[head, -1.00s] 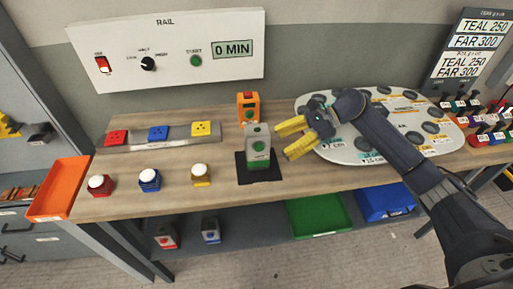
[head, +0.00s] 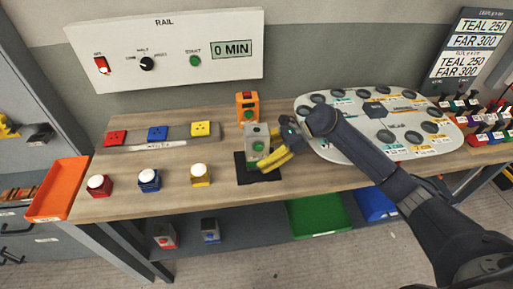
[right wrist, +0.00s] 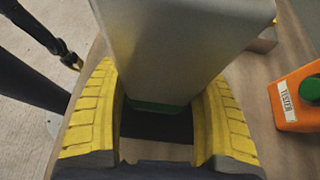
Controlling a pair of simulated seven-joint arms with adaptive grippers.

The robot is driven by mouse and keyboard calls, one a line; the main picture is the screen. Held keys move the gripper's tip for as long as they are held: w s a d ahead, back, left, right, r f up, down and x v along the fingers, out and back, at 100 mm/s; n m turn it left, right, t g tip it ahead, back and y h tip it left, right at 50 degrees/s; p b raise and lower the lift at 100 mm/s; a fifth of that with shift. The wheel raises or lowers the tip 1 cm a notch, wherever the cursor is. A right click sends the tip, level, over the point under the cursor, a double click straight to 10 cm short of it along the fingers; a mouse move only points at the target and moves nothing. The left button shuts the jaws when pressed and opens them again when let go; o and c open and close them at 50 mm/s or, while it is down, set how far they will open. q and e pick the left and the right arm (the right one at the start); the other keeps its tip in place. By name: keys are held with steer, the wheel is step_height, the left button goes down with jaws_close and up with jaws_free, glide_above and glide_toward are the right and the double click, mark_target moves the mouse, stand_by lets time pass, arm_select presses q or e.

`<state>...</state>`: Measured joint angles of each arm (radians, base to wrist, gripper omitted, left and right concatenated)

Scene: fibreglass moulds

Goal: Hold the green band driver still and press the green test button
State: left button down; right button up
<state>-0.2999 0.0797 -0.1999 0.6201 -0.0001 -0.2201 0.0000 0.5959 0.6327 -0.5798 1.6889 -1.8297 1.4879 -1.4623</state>
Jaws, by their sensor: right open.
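The green band driver (head: 256,137) is a grey upright block with green on its front. It stands on a black pad (head: 245,176) on the bench. My right gripper (head: 270,158) has its yellow fingers at the driver. In the right wrist view the open fingers (right wrist: 160,85) lie on both sides of the grey driver (right wrist: 175,45), with a green band low on it. I cannot tell whether they touch it. An orange tester (head: 241,101) with a green button (head: 249,114) stands just behind; the button also shows in the right wrist view (right wrist: 311,89).
The wall panel (head: 120,40) holds a red switch, a black knob, a green button (head: 195,61) and a "0 MIN" display. Red, blue and yellow sockets and white-topped pots stand left. A white oval board (head: 345,140) lies right, under my right arm. An orange tray (head: 48,208) is far left.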

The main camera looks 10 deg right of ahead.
steer(key=shift+c, duration=0.2)
arm_select(q)
steer(key=c, duration=2.1)
jaws_free()
arm_select(e)
steer(key=c, duration=0.7)
arm_select(q)
jaws_close()
